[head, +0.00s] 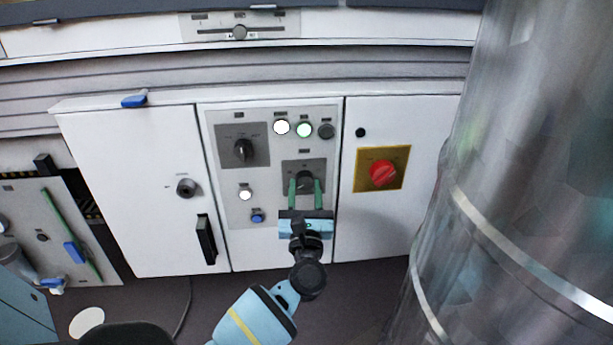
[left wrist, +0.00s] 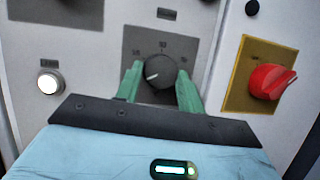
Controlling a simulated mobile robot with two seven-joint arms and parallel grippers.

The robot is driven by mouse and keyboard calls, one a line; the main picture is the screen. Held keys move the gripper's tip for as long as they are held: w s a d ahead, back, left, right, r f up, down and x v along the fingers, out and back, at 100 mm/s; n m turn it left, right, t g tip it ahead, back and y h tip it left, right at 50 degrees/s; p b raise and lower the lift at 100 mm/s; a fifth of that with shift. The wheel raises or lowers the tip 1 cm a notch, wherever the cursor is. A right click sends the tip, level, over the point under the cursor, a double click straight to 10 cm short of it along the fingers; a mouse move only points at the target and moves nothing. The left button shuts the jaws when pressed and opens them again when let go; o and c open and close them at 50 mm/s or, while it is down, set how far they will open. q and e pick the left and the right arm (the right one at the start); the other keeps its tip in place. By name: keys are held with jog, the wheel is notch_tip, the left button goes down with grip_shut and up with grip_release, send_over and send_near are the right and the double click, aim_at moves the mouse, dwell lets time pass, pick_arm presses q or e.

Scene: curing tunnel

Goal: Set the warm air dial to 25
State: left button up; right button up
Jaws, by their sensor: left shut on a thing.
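A round black dial (head: 305,177) sits on a dark grey plate in the middle of the control panel. In the left wrist view the same dial (left wrist: 158,73) has a white pointer line aimed to the lower left, with small scale marks around it. My left gripper (head: 305,184) has its two green fingers on either side of this dial and is shut on it; the fingers also show in the left wrist view (left wrist: 160,80). The label over the dial is too small to read. My right gripper is not in view.
Another black knob (head: 243,150) is at the panel's upper left. A red rotary switch (head: 383,173) on a yellow plate is to the right. A large shiny metal cylinder (head: 520,150) fills the right side.

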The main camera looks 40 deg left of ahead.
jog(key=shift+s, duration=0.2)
pick_arm(q)
jog(key=shift+s+r+m+p, duration=0.1)
jog(key=shift+m+p, duration=0.2)
jog(key=shift+m, duration=0.1)
jog(key=m+h+p, duration=0.1)
jog(key=m+p, duration=0.1)
jog(key=shift+a+m+t, duration=0.15)
jog(key=shift+m+t, duration=0.15)
jog(key=shift+t, duration=0.1)
jog(key=m+h+p, duration=0.1)
jog(key=m+p, duration=0.2)
jog(key=m+h+p, duration=0.2)
jog(key=m+p, duration=0.1)
jog(key=m, duration=0.1)
jog(key=m+h+p, duration=0.2)
jog(key=m+p, duration=0.1)
jog(key=shift+s+a+r+m+p, duration=0.25)
jog(key=shift+r+m+p, duration=0.05)
jog(key=shift+m+p, duration=0.55)
jog(key=shift+m, duration=0.05)
jog(key=shift+f, duration=0.1)
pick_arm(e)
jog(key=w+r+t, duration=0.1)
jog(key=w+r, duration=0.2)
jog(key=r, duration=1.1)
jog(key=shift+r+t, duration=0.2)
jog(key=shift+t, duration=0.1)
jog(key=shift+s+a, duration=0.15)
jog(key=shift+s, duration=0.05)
